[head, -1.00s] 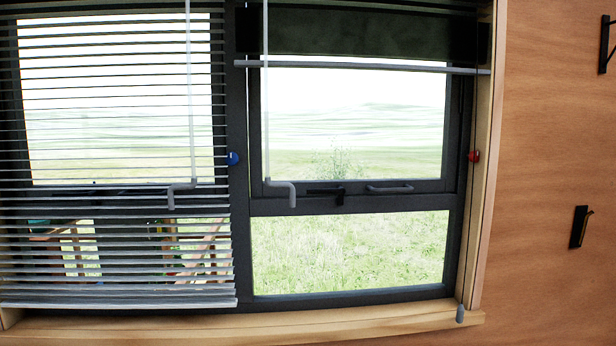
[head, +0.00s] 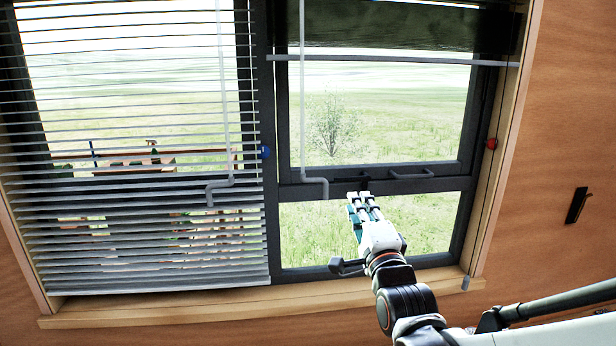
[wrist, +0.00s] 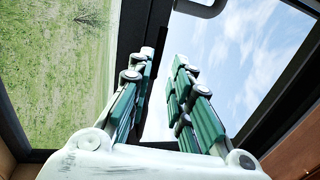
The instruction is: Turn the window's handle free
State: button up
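The window (head: 278,120) has a dark frame; its right half has an upper pane above a lower one. The window's handle (head: 364,184) is a small black lever on the bar between these panes, mostly hidden behind my fingertips in the head view. My gripper (head: 363,197) reaches up to it from below. In the wrist view, my gripper (wrist: 164,60) has its green-padded fingers apart. A thin black bar (wrist: 161,38), apparently the handle, runs into the gap between them, closer to the left finger. I cannot tell whether it touches.
A hanging blind crank (head: 314,183) is close on the left. Lowered slatted blinds (head: 140,220) cover the left window. A wooden sill (head: 200,306) runs below, and a black wall hook (head: 577,205) is at the right.

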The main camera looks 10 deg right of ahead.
aim_at(348, 181)
jog(key=w, duration=0.3)
jog(key=w+r, duration=0.1)
jog(key=w, duration=0.3)
jog(key=w+r, duration=0.1)
jog(key=w, duration=0.3)
jog(key=shift+r, duration=0.1)
grip_shut()
